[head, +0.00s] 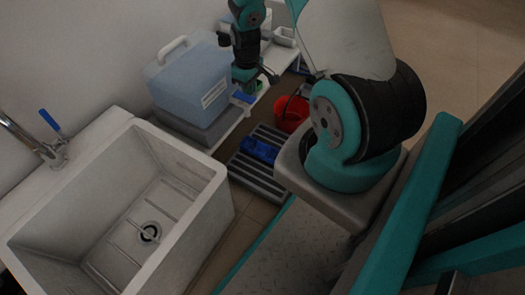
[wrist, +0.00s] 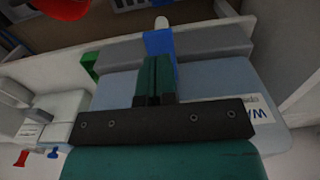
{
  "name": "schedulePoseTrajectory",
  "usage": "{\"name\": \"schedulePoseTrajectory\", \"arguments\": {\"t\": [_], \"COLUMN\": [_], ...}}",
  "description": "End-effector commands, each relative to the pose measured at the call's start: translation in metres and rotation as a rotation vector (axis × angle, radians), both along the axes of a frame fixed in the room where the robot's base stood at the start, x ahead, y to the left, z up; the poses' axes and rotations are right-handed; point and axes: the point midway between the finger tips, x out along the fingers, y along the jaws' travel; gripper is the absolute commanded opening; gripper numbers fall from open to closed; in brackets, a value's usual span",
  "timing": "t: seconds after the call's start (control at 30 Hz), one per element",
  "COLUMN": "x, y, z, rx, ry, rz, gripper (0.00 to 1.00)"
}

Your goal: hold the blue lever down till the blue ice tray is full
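The blue lever (wrist: 160,44) shows in the wrist view at the front of a pale blue water container (wrist: 205,85); in the head view the lever (head: 243,97) is at the container's lower right. My gripper (wrist: 155,62) has its two teal fingers together, with the tips over the lever. They look to touch or nearly touch it; I cannot tell whether it is pressed down. In the head view my gripper (head: 256,82) hangs just above the lever. The blue ice tray (head: 260,150) sits low on a grey slatted rack (head: 250,176). Its fill level and any stream are too small to tell.
A red bucket (head: 289,116) stands right of the tray. A green piece (wrist: 89,66) is beside the blue lever. A white sink (head: 190,225) with a blue-handled tap (head: 50,122) fills the left. Small light containers (head: 284,36) stand farther along the shelf.

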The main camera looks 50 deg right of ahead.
Motion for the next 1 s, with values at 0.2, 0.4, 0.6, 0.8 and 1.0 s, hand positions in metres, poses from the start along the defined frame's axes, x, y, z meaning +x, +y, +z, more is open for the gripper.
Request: {"name": "schedulePoseTrajectory", "arguments": {"t": [0.2, 0.4, 0.6, 0.8, 1.0], "x": [0.0, 0.0, 0.0, 0.0, 0.0], "y": [0.0, 0.0, 0.0, 0.0, 0.0], "z": [0.0, -0.002, -0.008, -0.014, -0.02], "rx": [0.0, 0.0, 0.0, 0.0, 0.0], "ry": [0.0, 0.0, 0.001, 0.001, 0.0], "rz": [0.0, 0.0, 0.0, 0.0, 0.0], "gripper": [0.0, 0.0, 0.0, 0.0, 0.0]}}
